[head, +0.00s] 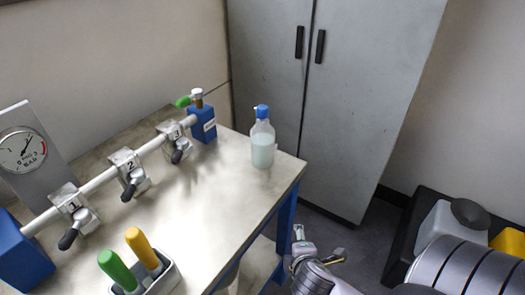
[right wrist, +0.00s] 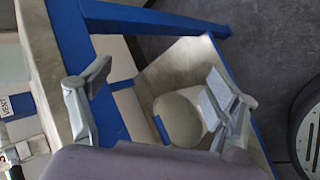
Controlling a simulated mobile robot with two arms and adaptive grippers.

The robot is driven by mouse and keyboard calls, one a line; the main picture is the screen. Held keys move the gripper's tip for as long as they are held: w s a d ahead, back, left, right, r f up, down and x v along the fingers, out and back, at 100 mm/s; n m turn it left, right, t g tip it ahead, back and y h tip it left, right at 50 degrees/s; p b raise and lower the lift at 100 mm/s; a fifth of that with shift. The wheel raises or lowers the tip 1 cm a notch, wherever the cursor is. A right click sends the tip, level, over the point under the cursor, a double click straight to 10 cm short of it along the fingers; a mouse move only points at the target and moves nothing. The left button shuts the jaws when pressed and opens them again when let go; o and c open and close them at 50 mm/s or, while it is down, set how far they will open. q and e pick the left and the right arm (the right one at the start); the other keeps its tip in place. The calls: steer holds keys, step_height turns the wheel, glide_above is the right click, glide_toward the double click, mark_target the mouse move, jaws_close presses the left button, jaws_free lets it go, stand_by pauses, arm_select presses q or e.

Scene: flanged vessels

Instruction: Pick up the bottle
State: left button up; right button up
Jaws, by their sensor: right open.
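The bottle (head: 262,146) is translucent, with a blue cap and pale liquid inside. It stands upright near the far right corner of the workbench (head: 215,185) in the head view. My right gripper (head: 318,246) is beyond the bench's right edge, apart from the bottle and nearer the camera. In the right wrist view my right gripper (right wrist: 160,96) has its fingers wide apart with nothing held between them. A pale shape at the left edge of that view may be the bottle, but I cannot tell. My left gripper is not in view.
A pipe with numbered valves (head: 130,172), a gauge (head: 22,150) and a blue block (head: 202,123) line the bench's back. A holder with green and yellow handles (head: 146,252) stands in front. A grey cabinet (head: 345,100) stands behind. A dark tray (head: 405,235) with containers is right.

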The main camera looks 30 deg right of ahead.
steer(key=w+d+r+n+t+h, duration=0.25)
steer(key=w+r+n+t, duration=0.2)
steer(key=r+n, duration=0.3)
steer(key=n+t+y, duration=0.3)
steer(key=n+t, duration=0.3)
steer(key=n, duration=0.7)
glide_toward(268, 155)
steer(key=shift+n+g, duration=0.25)
steer(key=p+x, duration=0.1)
steer(key=x, duration=0.6)
steer(key=shift+w+r, duration=0.1)
steer(key=shift+r, duration=0.05)
steer(key=shift+a+f+p+x, duration=0.15)
steer(key=shift+p+x, duration=0.2)
steer(key=shift+x, duration=1.15)
steer(key=shift+a+f+p+x, duration=0.1)
steer(key=shift+p+x, duration=0.2)
steer(key=shift+x, duration=1.2)
steer(key=shift+c, duration=0.3)
steer(key=c, duration=1.4)
steer(key=shift+r, duration=0.15)
steer(key=shift+c, duration=0.8)
